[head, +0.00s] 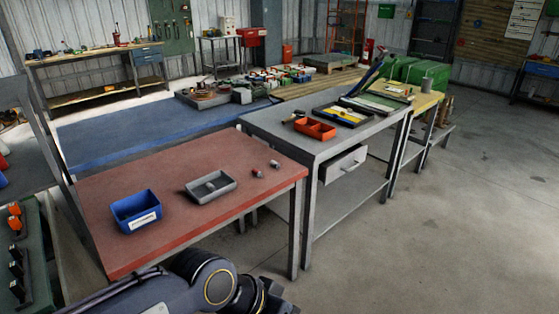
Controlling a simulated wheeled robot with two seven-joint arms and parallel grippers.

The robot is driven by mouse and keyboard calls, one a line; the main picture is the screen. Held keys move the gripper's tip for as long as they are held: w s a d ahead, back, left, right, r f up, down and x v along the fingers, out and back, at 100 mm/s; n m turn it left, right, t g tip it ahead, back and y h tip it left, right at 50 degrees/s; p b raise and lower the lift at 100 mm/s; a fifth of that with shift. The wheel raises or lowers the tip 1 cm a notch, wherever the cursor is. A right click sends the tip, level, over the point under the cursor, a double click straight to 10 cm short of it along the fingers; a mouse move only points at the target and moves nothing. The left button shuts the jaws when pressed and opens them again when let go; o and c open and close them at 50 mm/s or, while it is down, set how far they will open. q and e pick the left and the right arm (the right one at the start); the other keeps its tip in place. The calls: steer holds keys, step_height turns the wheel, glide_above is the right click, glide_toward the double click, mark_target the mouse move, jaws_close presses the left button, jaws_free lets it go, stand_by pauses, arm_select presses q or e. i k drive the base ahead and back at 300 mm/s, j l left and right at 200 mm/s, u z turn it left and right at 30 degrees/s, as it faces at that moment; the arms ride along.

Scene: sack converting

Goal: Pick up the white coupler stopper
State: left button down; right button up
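I cannot clearly make out the white coupler stopper in the head view. A dark link of one of my arms crosses the bottom of the view, below the table's front edge. Neither gripper's fingers show.
A blue bin (136,211) with a white label stands on the red-topped table (180,229). A grey bench (264,122) behind it to the right carries an orange bin (315,129) and a dark tray (343,115). The floor at right is clear.

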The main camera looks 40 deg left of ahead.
mark_target(274, 163)
steer(key=i+j+u, duration=0.1)
steer(key=i+u, duration=0.6)
steer(key=u, duration=0.2)
steer(key=i+l+u, duration=0.15)
steer(key=i+u, duration=0.3)
steer(key=i+j+u, duration=0.15)
steer(key=i+u, duration=0.25)
steer(key=i+j+u, duration=0.1)
steer(key=u, duration=0.35)
steer(key=i+l+u, duration=0.1)
steer(key=i+u, duration=0.3)
